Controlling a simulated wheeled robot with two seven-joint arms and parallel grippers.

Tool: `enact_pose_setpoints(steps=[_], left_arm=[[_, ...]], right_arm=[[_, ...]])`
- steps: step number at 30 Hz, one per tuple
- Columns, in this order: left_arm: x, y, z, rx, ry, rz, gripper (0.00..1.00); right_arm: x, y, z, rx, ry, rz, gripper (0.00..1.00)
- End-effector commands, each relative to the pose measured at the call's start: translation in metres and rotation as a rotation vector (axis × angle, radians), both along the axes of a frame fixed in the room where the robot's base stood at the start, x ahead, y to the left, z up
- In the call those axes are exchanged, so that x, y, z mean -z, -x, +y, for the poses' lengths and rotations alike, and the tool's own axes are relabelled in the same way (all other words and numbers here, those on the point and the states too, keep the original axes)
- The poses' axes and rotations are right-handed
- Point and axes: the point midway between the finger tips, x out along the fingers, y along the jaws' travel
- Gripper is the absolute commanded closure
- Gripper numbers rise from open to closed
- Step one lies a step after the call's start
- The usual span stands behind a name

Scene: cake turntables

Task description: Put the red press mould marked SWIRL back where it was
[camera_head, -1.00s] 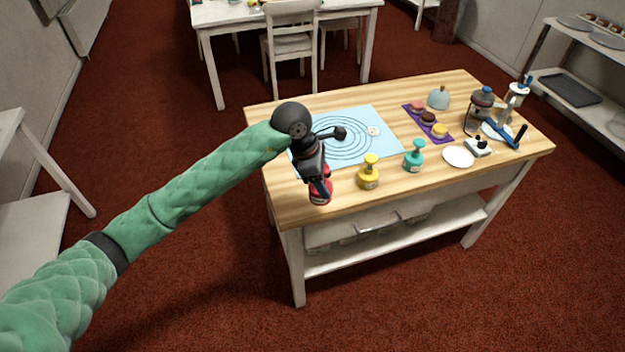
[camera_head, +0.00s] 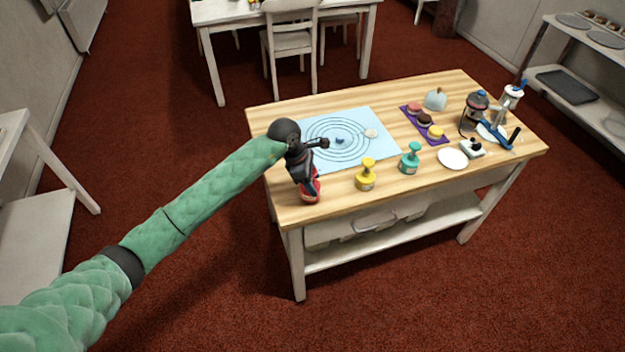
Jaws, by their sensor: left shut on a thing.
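The red press mould (camera_head: 310,194) is at the front left of the wooden table, left of the yellow press mould (camera_head: 366,178) and the teal press mould (camera_head: 410,161). My left gripper (camera_head: 306,178) points down and is shut on the red mould's upper part, hiding its handle. The red mould looks upright and at or just above the table top; I cannot tell whether it touches. The SWIRL marking is too small to read. My right gripper is not in view.
A blue mat with rings (camera_head: 375,155) lies behind the moulds, partly covered by my left arm. A purple tray with cakes (camera_head: 411,122), a white plate (camera_head: 453,159) and dispensers stand to the right. Bare wood lies around the red mould, near the front edge.

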Motion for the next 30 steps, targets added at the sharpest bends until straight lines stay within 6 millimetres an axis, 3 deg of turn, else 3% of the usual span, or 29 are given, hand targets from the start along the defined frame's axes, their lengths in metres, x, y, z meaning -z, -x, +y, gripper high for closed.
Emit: enact_pose_setpoints(steps=[6,20,21,23,24,30], left_arm=[[0.011,0.0,0.0,0.0,0.0,0.0,0.72],[0.015,0.0,0.0,0.0,-0.001,-0.001,0.72],[0.015,0.0,0.0,0.0,-0.001,0.0,0.39],[0.014,0.0,0.0,0.0,-0.001,0.0,0.27],[0.014,0.0,0.0,0.0,-0.001,0.0,0.22],[0.014,0.0,0.0,0.0,-0.001,0.0,0.22]], right_arm=[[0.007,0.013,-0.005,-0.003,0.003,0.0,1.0],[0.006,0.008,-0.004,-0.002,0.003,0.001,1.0],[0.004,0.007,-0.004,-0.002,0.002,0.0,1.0],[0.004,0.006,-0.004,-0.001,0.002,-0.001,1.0],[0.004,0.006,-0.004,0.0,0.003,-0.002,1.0],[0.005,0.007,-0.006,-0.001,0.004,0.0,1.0]])
